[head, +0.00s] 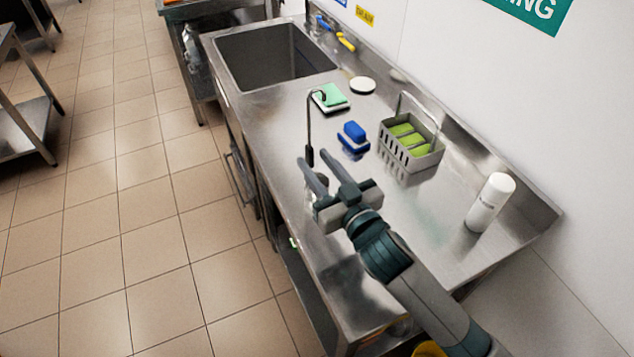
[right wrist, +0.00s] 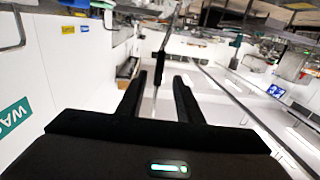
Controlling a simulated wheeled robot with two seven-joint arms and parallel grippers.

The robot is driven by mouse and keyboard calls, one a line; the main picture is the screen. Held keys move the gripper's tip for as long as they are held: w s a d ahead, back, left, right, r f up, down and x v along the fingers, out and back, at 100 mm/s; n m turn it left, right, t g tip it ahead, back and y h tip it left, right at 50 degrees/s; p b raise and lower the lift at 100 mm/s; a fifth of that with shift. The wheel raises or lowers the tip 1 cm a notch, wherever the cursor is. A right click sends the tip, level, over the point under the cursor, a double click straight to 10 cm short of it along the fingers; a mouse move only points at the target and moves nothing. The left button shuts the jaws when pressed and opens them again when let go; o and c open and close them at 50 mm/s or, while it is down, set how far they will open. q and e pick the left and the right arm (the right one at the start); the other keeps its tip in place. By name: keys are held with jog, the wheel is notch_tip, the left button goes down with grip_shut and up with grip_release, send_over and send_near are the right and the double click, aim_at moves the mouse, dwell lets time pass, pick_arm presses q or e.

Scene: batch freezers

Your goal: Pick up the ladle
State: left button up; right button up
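The ladle (head: 310,125) appears as a thin metal rod over the steel counter (head: 290,105). Its top bends near the green sponge, and its lower end is a dark grip. In the right wrist view the ladle's dark grip (right wrist: 159,60) lies just beyond the fingertips, in line with the gap. My right gripper (head: 314,158) is open, its two fingers apart and pointing at the grip end. It also shows in the right wrist view (right wrist: 161,77). I see no finger closed on the ladle; exact depth between them is hard to tell. My left gripper is out of view.
A blue brush (head: 354,138) and a grey caddy (head: 427,160) with green sponges stand right of the ladle. A green sponge (head: 331,94) and a white round item (head: 362,85) lie farther back, near the sink (head: 270,58). A white bottle (head: 490,202) stands by the wall.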

aim_at(312, 156)
jog(key=p+x, duration=0.1)
jog(key=x, duration=0.2)
jog(key=shift+w+d+f, duration=0.1)
jog(key=shift+f, duration=0.05)
jog(key=shift+w+a+f+p, duration=0.2)
jog(key=shift+w+a+p, duration=0.1)
jog(key=shift+w, duration=0.25)
grip_shut()
jog(key=shift+r, duration=0.1)
dwell(1.1)
